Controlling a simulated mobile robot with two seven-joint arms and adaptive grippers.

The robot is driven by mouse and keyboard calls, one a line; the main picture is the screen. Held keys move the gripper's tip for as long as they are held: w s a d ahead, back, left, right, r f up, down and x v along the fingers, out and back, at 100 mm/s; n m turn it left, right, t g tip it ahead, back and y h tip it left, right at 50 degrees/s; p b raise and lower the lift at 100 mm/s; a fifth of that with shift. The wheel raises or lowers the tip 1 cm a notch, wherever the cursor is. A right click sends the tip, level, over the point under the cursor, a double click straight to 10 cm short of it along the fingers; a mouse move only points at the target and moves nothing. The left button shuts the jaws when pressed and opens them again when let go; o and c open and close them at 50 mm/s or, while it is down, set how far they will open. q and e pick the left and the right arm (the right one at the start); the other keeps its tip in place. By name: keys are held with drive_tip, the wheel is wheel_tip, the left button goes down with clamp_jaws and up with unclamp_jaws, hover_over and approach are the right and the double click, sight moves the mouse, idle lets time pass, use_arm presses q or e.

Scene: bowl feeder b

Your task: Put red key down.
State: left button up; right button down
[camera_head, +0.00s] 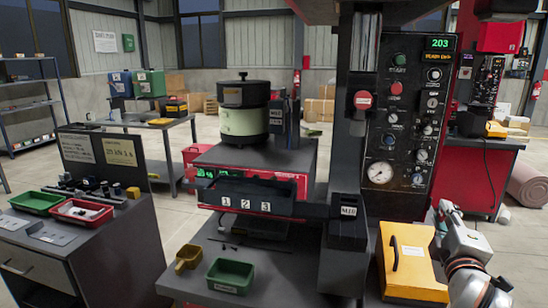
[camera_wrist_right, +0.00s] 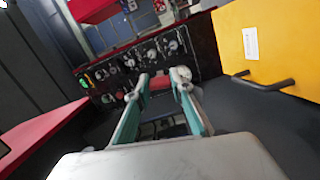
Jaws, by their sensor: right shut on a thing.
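My right gripper (camera_head: 440,214) is at the right of the head view, above and beside the yellow box. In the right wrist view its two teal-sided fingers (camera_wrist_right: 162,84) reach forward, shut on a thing. A small red patch, likely the red key (camera_wrist_right: 158,98), shows between the fingers. Its shape is mostly hidden, and I cannot make out the key in the head view. My left gripper is not in view.
The yellow box (camera_head: 414,268) with a dark handle stands close to my right gripper. The black control panel (camera_head: 408,115) rises behind it. A green tray (camera_head: 230,276) and a yellow scoop (camera_head: 188,258) lie on the grey bench.

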drive_tip(key=s+a+f+n+t+y, duration=0.1)
drive_tip(key=s+a+f+n+y, duration=0.3)
drive_tip(key=s+a+f, duration=1)
drive_tip(key=shift+s+a+f+y, duration=0.2)
drive_tip(key=shift+s+f+y, duration=0.2)
drive_tip(key=shift+f+y, duration=0.55)
drive_tip(key=shift+r, duration=0.15)
